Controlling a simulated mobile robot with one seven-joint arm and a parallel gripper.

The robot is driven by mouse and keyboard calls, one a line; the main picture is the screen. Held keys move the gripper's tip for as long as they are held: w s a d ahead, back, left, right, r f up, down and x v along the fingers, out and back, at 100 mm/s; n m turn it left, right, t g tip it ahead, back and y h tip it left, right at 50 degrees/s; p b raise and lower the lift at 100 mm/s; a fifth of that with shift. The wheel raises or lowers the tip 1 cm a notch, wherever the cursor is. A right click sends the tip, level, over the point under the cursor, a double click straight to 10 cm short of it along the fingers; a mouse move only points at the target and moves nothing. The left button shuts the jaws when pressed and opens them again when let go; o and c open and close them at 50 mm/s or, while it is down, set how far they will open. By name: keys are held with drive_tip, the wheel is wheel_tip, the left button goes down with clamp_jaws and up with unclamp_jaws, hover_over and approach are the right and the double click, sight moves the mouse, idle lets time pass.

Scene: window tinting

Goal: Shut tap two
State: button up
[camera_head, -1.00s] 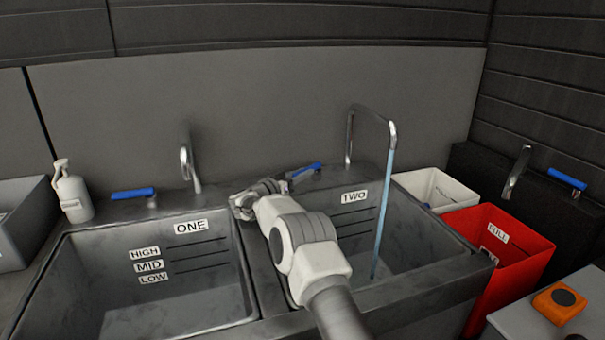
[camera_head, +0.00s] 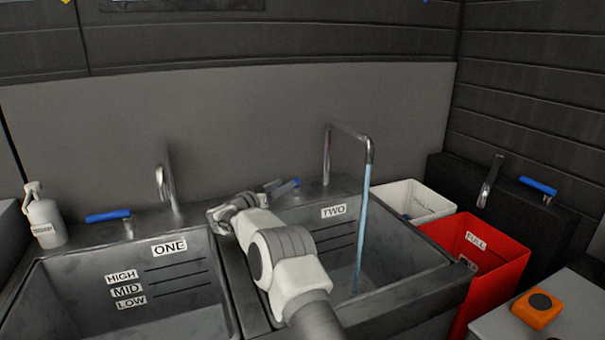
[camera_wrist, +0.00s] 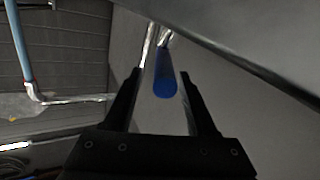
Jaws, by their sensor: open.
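Tap two's spout (camera_head: 347,128) rises behind the basin marked TWO (camera_head: 400,290). A blue stream of water (camera_head: 361,220) runs from it into that basin. Tap two's blue lever (camera_head: 288,187) is left of the spout, on the back ledge. My gripper (camera_head: 270,187) is at the lever's left end, partly hidden by my own wrist. In the wrist view, my open fingers (camera_wrist: 160,74) stand on either side of the blue lever (camera_wrist: 165,85), with gaps beside it. I cannot tell whether either finger touches it.
Basin ONE (camera_head: 190,322) is at left, with its own spout (camera_head: 165,185) and blue lever (camera_head: 108,215). A red bin (camera_head: 500,268), a white bin (camera_head: 425,200) and another tap (camera_head: 490,181) are at right.

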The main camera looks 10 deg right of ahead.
drive_tip(key=r, duration=0.3)
drive_tip(key=shift+s+d+r+p, duration=0.1)
drive_tip(key=shift+s+d+p, duration=0.05)
drive_tip(key=shift+d+p, duration=0.2)
drive_tip(key=s+d+r+p, duration=0.1)
drive_tip(key=s+d+r, duration=0.4)
drive_tip(key=d, duration=0.4)
drive_tip(key=shift+s+d+r, duration=0.2)
drive_tip(key=shift+d+r, duration=0.05)
drive_tip(key=shift+r, duration=0.4)
